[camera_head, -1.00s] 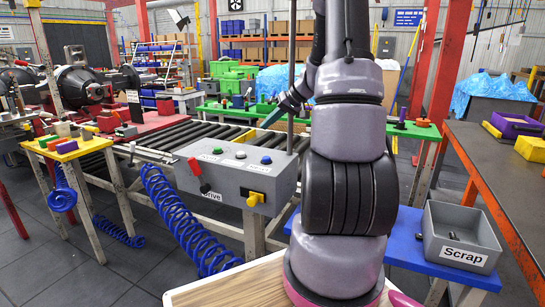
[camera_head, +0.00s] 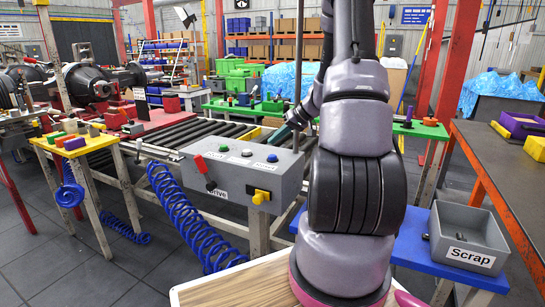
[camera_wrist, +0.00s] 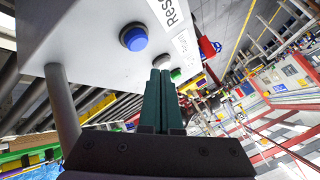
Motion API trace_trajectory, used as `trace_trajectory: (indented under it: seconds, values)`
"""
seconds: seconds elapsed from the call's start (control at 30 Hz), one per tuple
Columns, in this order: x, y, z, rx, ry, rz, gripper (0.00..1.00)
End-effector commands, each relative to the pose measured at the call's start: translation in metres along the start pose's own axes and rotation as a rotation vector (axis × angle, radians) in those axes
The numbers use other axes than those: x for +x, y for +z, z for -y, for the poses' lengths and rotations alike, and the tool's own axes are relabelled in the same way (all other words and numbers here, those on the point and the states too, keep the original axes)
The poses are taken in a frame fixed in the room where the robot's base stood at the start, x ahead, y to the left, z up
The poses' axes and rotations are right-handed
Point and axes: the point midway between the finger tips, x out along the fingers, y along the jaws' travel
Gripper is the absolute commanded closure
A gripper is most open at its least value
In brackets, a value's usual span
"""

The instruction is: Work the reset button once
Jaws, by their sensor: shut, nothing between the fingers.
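The grey control box (camera_head: 240,180) stands by the roller conveyor, with a green, a white and a blue button in a row on its top. The blue button (camera_head: 272,158) is the rightmost; in the wrist view it (camera_wrist: 133,37) is beside a label starting "Rese". My gripper (camera_head: 272,139) is behind the box top, close to the blue button. In the wrist view my teal fingers (camera_wrist: 160,72) are together and empty, with the tips just below and right of the blue button, apart from it in the picture. Any contact with the box is unclear.
A red-handled lever (camera_head: 201,164) and a yellow switch (camera_head: 261,196) are on the box's front. A grey post (camera_wrist: 62,105) stands close by the box. A blue coiled hose (camera_head: 185,215) hangs to the left. The scrap bin (camera_head: 468,255) is at right.

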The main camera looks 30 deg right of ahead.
Motion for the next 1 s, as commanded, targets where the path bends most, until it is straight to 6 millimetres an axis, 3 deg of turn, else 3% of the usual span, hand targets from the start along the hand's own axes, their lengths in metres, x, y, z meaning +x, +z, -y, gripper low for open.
trace_trajectory:
  seconds: [0.3,1.0]
  values:
    - [0.018,0.013,-0.013,0.0,0.0,0.0,1.0]
    - [0.019,0.014,-0.014,-0.001,0.0,0.0,1.0]
